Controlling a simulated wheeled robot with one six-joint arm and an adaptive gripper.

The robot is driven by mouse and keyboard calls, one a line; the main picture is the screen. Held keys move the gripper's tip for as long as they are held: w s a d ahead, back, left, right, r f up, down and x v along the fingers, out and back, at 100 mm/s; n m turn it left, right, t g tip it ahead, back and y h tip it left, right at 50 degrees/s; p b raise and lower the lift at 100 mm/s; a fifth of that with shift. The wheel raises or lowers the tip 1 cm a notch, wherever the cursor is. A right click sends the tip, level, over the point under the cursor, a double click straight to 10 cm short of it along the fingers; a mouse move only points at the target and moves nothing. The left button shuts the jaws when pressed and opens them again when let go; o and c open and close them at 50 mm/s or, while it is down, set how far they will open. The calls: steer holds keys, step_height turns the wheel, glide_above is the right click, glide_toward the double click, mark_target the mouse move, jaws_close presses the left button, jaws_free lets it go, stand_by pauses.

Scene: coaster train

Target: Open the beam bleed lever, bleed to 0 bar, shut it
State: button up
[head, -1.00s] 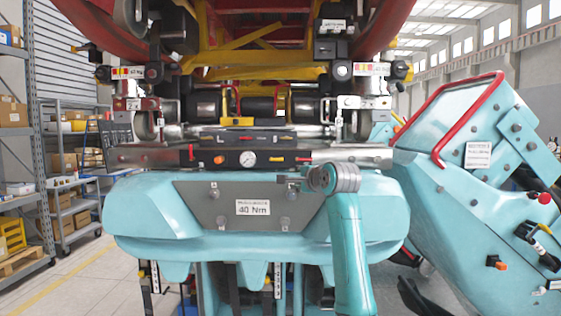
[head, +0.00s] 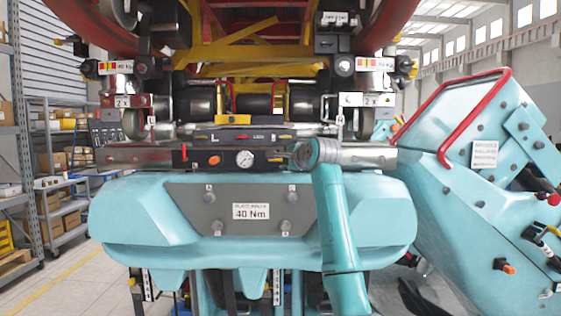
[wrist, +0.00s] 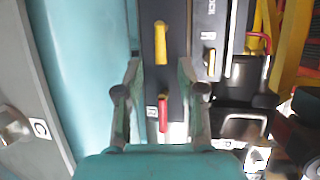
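The dark beam panel (head: 222,157) has a round white-faced gauge (head: 245,158), with an orange knob (head: 211,159) on its left. In the wrist view a red lever (wrist: 162,113) lies between the fingers of my gripper (wrist: 160,68), with a gap on each side. A yellow lever (wrist: 161,42) is farther out, near the fingertips. My gripper is open and empty, one finger on each side of the dark panel. In the head view its fingers are small and partly hidden by my wrist. The gauge reading is too small to tell.
A teal cover with a 40 Nm label (head: 251,211) juts out below the panel. Another red lever (head: 183,152) is at the panel's left end. A large teal housing with a red handle (head: 440,155) stands to the right. Shelving is at the left.

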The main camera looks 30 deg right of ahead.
mark_target(279, 160)
steer(key=shift+x, duration=2)
jaws_close()
